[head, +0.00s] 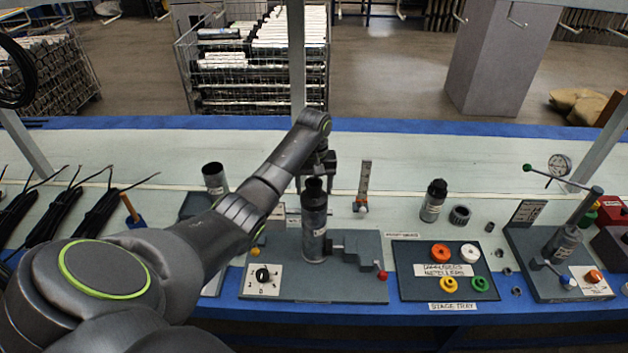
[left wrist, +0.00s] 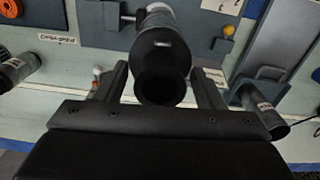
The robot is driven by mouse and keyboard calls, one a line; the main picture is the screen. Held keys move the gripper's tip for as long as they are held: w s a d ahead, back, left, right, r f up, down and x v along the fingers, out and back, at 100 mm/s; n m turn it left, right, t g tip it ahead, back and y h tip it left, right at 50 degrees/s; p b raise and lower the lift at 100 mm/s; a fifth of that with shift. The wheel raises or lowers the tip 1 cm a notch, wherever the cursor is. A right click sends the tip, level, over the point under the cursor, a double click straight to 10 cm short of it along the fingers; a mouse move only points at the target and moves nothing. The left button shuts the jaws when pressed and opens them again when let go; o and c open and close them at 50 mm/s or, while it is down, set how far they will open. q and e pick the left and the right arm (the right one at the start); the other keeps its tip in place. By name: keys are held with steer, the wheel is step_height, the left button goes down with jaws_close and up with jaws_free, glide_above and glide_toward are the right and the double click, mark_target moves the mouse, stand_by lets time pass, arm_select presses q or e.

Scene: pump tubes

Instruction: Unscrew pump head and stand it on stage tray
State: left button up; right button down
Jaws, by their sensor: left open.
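A grey pump tube (head: 314,235) stands upright in a clamp fixture (head: 355,290) at the middle of the bench. Its dark pump head (head: 313,188) is on top. My left gripper (head: 316,168) is over the tube from behind, pointing down, with its fingers apart. In the left wrist view the dark head (left wrist: 161,85) lies between the two open fingers (left wrist: 162,88), with gaps visible on both sides. The stage tray (head: 408,290), a dark plate to the right of the fixture, carries orange, white, yellow and green rings. My right gripper is not in view.
A small black-capped bottle (head: 433,201) and a dark ring (head: 460,214) stand behind the tray. A gauge fixture (head: 530,270) with a lever is at right. An open cylinder (head: 214,178) and black cable bundles (head: 55,212) are at left. A small upright gauge (head: 364,185) stands behind the fixture.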

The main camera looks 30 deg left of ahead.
arm_select(q)
steer(key=shift+c, duration=0.2)
steer(key=c, duration=1.2)
steer(key=o, duration=0.6)
steer(key=c, duration=0.5)
steer(key=shift+r, duration=0.1)
steer(key=shift+r+p, duration=1.15)
steer(key=shift+p, duration=0.35)
steer(key=shift+r, duration=0.1)
steer(key=shift+r+p, duration=1.5)
steer(key=shift+p, duration=0.9)
